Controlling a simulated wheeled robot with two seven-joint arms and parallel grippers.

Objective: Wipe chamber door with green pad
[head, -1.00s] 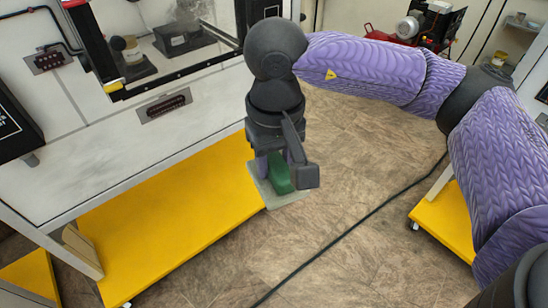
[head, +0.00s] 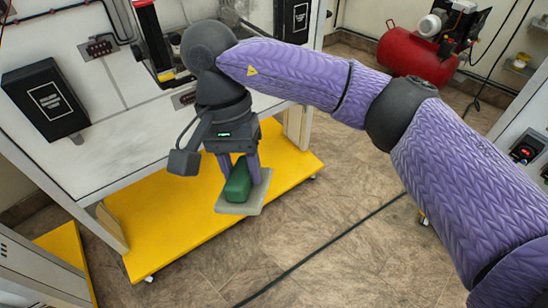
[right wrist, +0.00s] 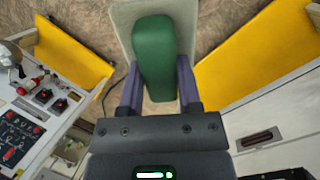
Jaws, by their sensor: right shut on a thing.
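The green pad (head: 238,184) is a green block on a flat pale grey plate (head: 252,203). My right gripper (head: 240,167) points down, with its purple fingers shut on the green block. It holds the pad above the floor, in front of the yellow shelf. The right wrist view also shows the green block (right wrist: 155,60) between the fingers. My left gripper is not in view.
The white cabinet front (head: 110,130) carries a black box (head: 46,98). Below it is the yellow shelf (head: 160,235). A red compressor (head: 415,50) stands at the back right. A black cable (head: 325,248) crosses the otherwise open floor.

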